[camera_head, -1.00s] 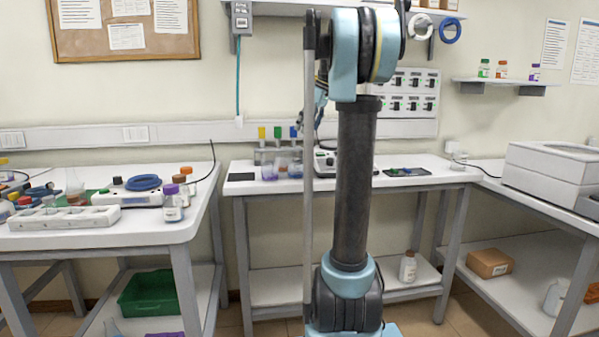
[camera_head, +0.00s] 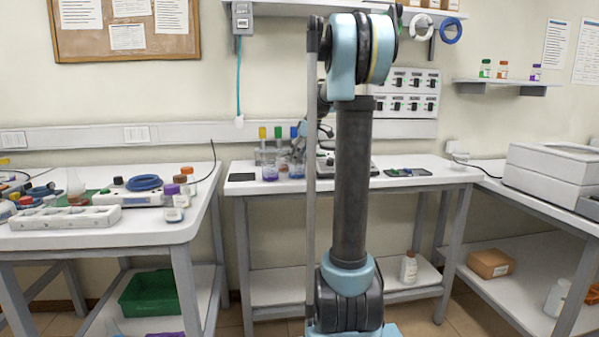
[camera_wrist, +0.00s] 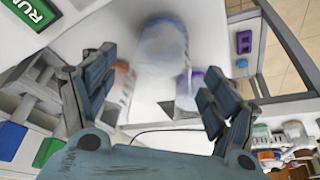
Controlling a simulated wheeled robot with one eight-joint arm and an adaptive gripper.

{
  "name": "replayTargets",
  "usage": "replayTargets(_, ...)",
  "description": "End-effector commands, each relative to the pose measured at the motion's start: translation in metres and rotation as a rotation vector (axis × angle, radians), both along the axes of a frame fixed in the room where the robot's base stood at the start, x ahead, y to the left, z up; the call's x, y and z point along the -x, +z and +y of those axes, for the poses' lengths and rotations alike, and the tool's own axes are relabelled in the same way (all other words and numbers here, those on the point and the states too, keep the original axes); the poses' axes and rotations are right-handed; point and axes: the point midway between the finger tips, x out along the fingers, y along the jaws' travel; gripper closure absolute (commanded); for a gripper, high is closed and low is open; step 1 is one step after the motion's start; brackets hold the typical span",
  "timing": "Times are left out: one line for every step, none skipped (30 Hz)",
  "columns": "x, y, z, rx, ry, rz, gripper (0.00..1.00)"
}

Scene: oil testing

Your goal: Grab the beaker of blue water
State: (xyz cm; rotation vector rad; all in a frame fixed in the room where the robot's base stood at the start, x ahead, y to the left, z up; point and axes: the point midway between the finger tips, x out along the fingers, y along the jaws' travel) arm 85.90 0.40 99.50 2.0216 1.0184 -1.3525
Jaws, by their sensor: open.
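My gripper (camera_wrist: 156,68) is open, its two fingers spread wide in the wrist view. A clear beaker with a pale blue tint (camera_wrist: 163,48) shows blurred between and beyond the fingertips; I cannot tell whether they touch it. A beaker with purple contents (camera_wrist: 188,88) is close by the right finger, and one with an orange tint (camera_wrist: 122,85) is by the left finger. In the head view, the purple beaker (camera_head: 270,173) stands on the middle table's left part. The blue beaker (camera_head: 297,171) is partly hidden beside my arm, with my gripper low over it.
A white instrument (camera_head: 325,165) is partly hidden behind my arm. A dark tray (camera_head: 407,172) lies further right.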

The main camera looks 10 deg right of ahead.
Motion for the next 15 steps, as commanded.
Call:
replayTargets(-0.003, -0.007, 0.002, 0.0, 0.001, 0.0, 0.21)
replayTargets(-0.004, -0.011, 0.003, 0.0, 0.001, 0.0, 0.21)
replayTargets(-0.005, -0.016, 0.005, 0.0, 0.001, 0.0, 0.21)
replayTargets(-0.005, -0.019, 0.007, 0.0, 0.002, 0.0, 0.21)
replayTargets(-0.006, -0.022, 0.008, 0.0, 0.002, 0.0, 0.21)
replayTargets(-0.007, -0.025, 0.009, 0.0, 0.002, 0.0, 0.21)
replayTargets(-0.007, -0.027, 0.009, 0.0, 0.002, 0.0, 0.21)
replayTargets(-0.008, -0.028, 0.01, 0.0, 0.002, 0.0, 0.21)
replayTargets(-0.008, -0.03, 0.011, 0.0, 0.002, 0.0, 0.21)
replayTargets(-0.008, -0.03, 0.011, 0.0, 0.002, 0.0, 0.21)
replayTargets(-0.008, -0.031, 0.011, 0.0, 0.002, 0.0, 0.21)
replayTargets(-0.008, -0.031, 0.011, 0.0, 0.002, 0.0, 0.21)
replayTargets(-0.008, -0.031, 0.011, 0.0, 0.002, 0.0, 0.21)
replayTargets(-0.008, -0.031, 0.011, 0.0, 0.002, 0.0, 0.21)
replayTargets(-0.008, -0.03, 0.011, 0.0, 0.002, 0.0, 0.21)
